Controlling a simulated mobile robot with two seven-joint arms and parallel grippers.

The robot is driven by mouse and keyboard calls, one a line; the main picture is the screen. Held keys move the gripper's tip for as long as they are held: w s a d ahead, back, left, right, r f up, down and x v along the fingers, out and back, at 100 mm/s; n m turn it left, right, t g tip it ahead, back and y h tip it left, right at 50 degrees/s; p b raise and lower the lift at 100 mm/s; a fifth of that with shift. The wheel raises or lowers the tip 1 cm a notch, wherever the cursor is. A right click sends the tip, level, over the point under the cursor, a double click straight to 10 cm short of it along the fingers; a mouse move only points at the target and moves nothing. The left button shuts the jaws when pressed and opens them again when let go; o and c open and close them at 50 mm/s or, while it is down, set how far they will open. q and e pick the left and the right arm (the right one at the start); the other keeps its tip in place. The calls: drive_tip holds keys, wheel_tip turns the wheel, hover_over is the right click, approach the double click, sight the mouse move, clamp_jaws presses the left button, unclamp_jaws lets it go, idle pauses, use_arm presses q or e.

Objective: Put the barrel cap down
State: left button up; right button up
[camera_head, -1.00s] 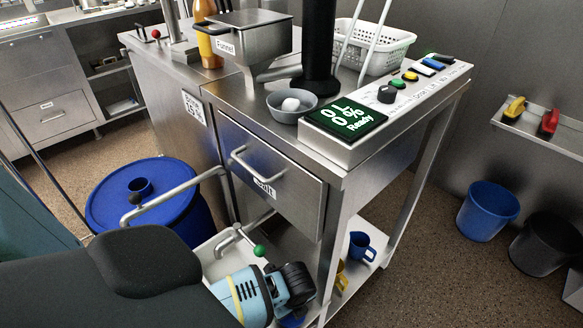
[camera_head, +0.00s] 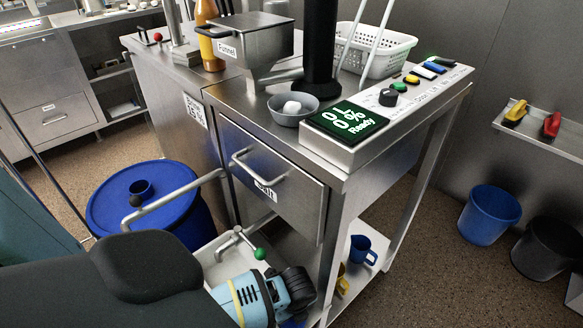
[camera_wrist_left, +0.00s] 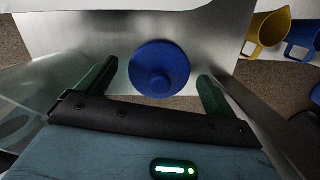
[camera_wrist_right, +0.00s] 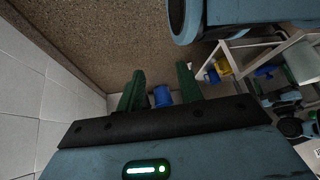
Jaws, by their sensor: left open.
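The round blue barrel cap (camera_wrist_left: 160,70) shows in the left wrist view with a raised knob in its middle. It appears to rest on a bare metal shelf (camera_wrist_left: 105,28). My left gripper (camera_wrist_left: 157,85) is open, with one green finger on each side of the cap and visible gaps to it. In the head view the left gripper's fingers are hidden. The blue barrel (camera_head: 105,205) stands left of the cart, with a short open collar (camera_head: 140,187) on its lid. My right gripper (camera_wrist_right: 160,82) is open, with nothing visibly held.
The steel cart (camera_head: 270,190) has a drawer, a handle and a control panel. Blue (camera_wrist_left: 302,40) and yellow (camera_wrist_left: 268,28) mugs stand right of the cap. A blue bucket (camera_head: 488,214) and a black bucket (camera_head: 545,246) stand on the floor at right.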

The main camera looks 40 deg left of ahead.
use_arm(q)
wheel_tip(320, 180, up, 12)
drive_tip(key=d+p, duration=0.1)
drive_tip(key=p, duration=0.2)
drive_tip(key=shift+s+d, duration=0.15)
drive_tip(key=shift+d, duration=0.05)
drive_tip(key=shift+s+f, duration=0.1)
idle(0.4)
